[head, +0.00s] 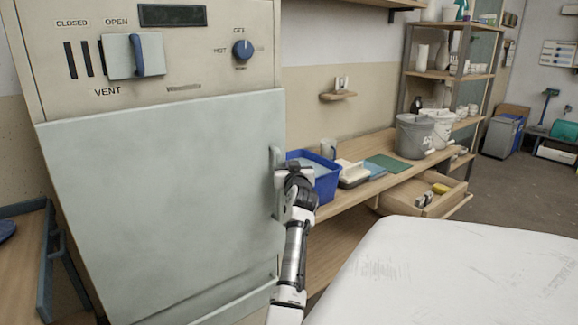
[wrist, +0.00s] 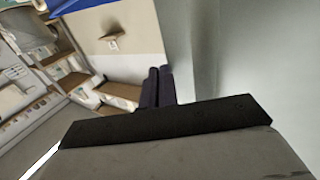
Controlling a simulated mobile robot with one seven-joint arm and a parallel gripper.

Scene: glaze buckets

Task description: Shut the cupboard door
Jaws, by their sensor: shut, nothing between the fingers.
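The cupboard door (head: 160,200) is a large pale grey-green panel on the front of a cream cabinet in the head view. Its upright handle (head: 274,158) is near its right edge. I cannot tell from this angle how wide any gap behind the door is. My gripper (head: 281,178) is at the door's right edge, close to the handle; whether it touches is unclear. In the wrist view its two dark fingers (wrist: 157,86) are together and empty, with a pale smooth surface, apparently the door (wrist: 265,60), close on the right.
A drawer (head: 428,198) is pulled out below. A white covered surface (head: 450,270) fills the lower right. A blue-edged bench (head: 45,265) is at left.

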